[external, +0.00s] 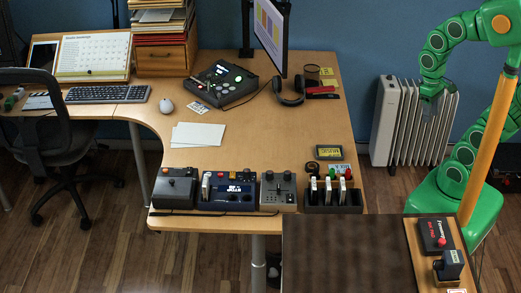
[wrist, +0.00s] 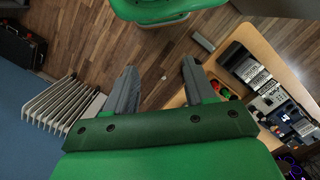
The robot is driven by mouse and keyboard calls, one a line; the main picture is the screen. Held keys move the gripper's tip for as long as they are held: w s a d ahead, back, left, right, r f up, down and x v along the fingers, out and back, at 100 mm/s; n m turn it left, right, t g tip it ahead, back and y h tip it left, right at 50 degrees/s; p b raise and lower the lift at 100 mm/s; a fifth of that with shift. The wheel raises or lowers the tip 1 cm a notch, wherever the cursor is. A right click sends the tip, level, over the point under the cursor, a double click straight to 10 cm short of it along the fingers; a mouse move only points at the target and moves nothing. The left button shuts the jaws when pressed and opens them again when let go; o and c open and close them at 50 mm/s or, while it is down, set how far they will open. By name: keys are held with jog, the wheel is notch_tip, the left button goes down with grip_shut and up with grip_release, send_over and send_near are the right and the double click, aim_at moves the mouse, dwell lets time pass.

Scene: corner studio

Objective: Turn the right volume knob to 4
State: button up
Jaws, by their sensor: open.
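Several control boxes stand along the front edge of the wooden desk in the external view. One is a blue-faced box with a lit display (external: 240,188). To its right is a grey box with small knobs (external: 278,191). I cannot tell which knob is the right volume knob, and no dial numbers are readable. My gripper (external: 432,104) is raised at the right, in front of the white radiator, well away from the boxes. In the wrist view, my gripper (wrist: 159,75) has its fingers apart with nothing between them. The boxes show at the right there, including the blue-faced one (wrist: 300,126).
The radiator (external: 412,125) stands by the wall. A joystick box (external: 175,187) and a dark rack with coloured tops (external: 334,198) flank the boxes. A dark-topped table (external: 345,255) is in front. A monitor (external: 270,30), headphones (external: 290,92) and papers (external: 197,135) are farther back.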

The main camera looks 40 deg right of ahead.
jog(key=w+a+n, duration=0.2)
jog(key=w+n, duration=0.1)
jog(key=w, duration=0.4)
jog(key=w+a+n, duration=0.2)
jog(key=w+a, duration=0.1)
jog(key=w, duration=0.4)
jog(key=n+t, duration=0.1)
jog(key=n, duration=1.4)
send_over(270, 172)
jog(key=f, duration=1.9)
jog(key=shift+d, duration=0.3)
jog(key=shift+w+a+f+t, duration=0.15)
jog(key=shift+a+f+t, duration=0.15)
jog(key=shift+a+f, duration=0.15)
jog(key=shift+d+f, duration=0.1)
jog(key=shift+f, duration=3.7)
grip_shut()
